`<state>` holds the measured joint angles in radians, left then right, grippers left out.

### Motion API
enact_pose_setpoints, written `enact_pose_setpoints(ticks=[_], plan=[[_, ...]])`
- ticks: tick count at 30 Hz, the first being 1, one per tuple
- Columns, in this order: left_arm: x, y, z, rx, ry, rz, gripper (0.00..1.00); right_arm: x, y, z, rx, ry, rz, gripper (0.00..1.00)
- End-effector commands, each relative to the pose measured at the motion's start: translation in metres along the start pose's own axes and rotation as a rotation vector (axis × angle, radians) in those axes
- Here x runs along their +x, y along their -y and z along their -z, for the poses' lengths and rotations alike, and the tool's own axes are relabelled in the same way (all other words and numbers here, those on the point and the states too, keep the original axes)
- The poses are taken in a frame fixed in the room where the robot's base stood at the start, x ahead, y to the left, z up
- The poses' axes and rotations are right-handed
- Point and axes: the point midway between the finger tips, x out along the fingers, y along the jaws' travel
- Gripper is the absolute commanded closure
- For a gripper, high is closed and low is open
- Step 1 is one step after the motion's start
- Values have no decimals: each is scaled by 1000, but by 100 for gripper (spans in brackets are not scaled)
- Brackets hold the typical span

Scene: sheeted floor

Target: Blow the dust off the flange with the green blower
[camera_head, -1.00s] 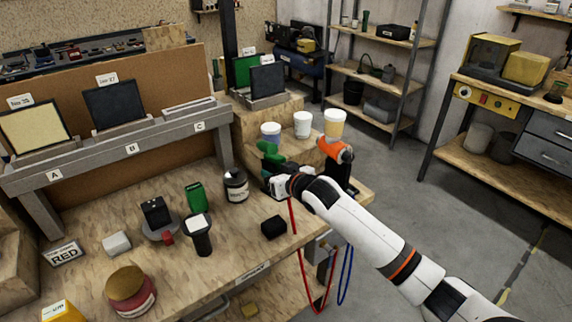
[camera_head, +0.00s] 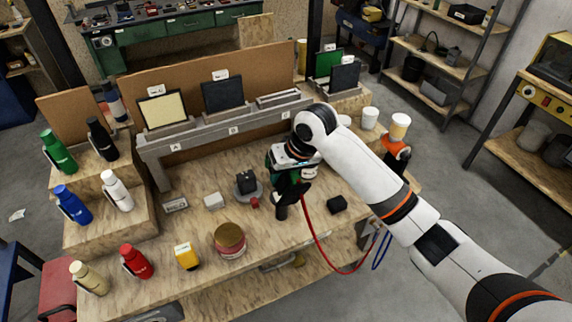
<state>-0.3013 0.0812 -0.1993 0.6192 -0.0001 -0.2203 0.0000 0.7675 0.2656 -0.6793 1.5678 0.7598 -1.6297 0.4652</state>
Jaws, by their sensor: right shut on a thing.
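My right gripper (camera_head: 290,172) is shut on the green blower (camera_head: 306,173), above the middle of the workbench. The gripper and arm hide much of the blower, and its nozzle is hard to make out. A red hose (camera_head: 318,235) hangs from it in a loop toward the bench's right edge. A grey round piece (camera_head: 258,194), which looks like the flange, lies on the bench just left of the gripper, apart from it. A black block (camera_head: 245,182) stands on it and a small red part (camera_head: 255,203) is beside it. Dust cannot be made out. My left gripper is not in view.
An orange blower (camera_head: 396,148) and cups stand right. Bottles fill the left steps.

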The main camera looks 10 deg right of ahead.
Motion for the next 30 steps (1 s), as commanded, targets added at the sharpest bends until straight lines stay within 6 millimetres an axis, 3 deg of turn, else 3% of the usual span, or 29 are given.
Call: enact_pose_setpoints(ticks=[9,24,30], plan=[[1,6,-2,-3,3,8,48,45,5,4,2,2,2,76],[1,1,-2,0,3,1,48,19,107,4,4,5,2,76],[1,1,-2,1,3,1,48,13,133,4,2,5,1,76]])
